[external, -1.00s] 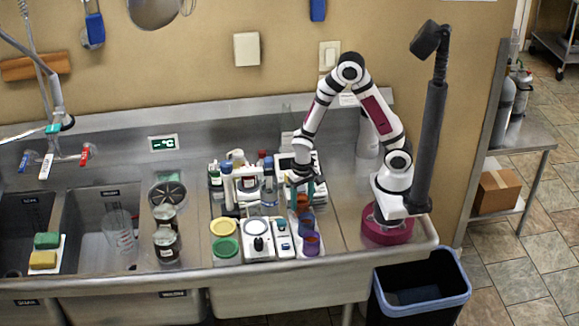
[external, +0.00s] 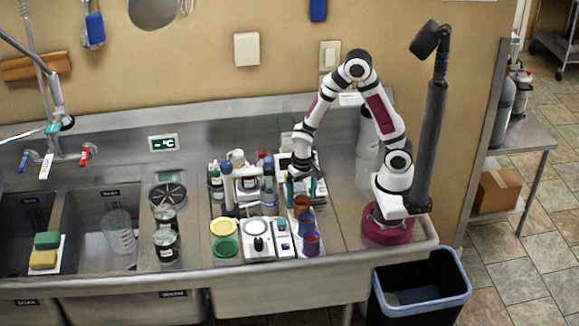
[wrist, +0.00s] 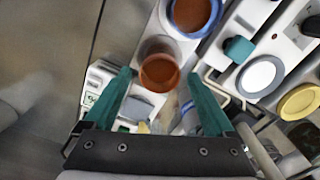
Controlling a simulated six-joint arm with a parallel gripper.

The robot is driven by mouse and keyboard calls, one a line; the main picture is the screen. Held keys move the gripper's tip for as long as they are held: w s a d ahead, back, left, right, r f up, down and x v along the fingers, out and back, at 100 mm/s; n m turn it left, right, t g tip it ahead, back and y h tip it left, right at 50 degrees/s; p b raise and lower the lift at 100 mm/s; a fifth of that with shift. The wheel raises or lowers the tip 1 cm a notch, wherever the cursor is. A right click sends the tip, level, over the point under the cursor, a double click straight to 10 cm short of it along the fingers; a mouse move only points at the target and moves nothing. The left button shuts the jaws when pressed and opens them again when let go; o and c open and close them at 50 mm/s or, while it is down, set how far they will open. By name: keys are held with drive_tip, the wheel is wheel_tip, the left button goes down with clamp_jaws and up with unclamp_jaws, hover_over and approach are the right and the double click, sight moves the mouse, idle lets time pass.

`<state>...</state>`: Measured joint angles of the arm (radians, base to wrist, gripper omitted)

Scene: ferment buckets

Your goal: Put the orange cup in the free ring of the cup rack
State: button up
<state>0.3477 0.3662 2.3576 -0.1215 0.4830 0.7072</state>
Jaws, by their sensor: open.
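The orange cup (external: 301,204) stands at the far end of the white cup rack (external: 318,254), in line with the blue cup (external: 305,221) and the purple cup (external: 311,241). It looks upright and seated in the far ring, though the ring itself is hard to make out. My gripper (external: 302,192) is open just above the orange cup, with its teal fingers apart. In the wrist view the orange cup (wrist: 159,72) shows between the open fingertips, with clear gaps on both sides. The blue cup (wrist: 195,14) shows beyond it.
A white device with a black knob (external: 257,242) and a small device with a teal part (external: 282,238) stand left of the rack. Yellow (external: 224,227) and green (external: 227,247) lids lie further left. Bottles (external: 229,190) crowd behind. The steel counter right of the rack is clear.

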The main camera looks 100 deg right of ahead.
wheel_tip(320, 180, up, 9)
drive_tip(key=s+a+r+n+y, duration=0.1)
drive_tip(key=s+a+r+n, duration=0.2)
drive_tip(key=s+a, duration=0.3)
drive_tip(key=s+a+r+n, duration=0.3)
drive_tip(key=s+a+n, duration=0.2)
drive_tip(key=s+a, duration=0.2)
drive_tip(key=shift+r+y, duration=0.35)
drive_tip(key=shift+y, duration=0.05)
drive_tip(key=shift+s, duration=0.1)
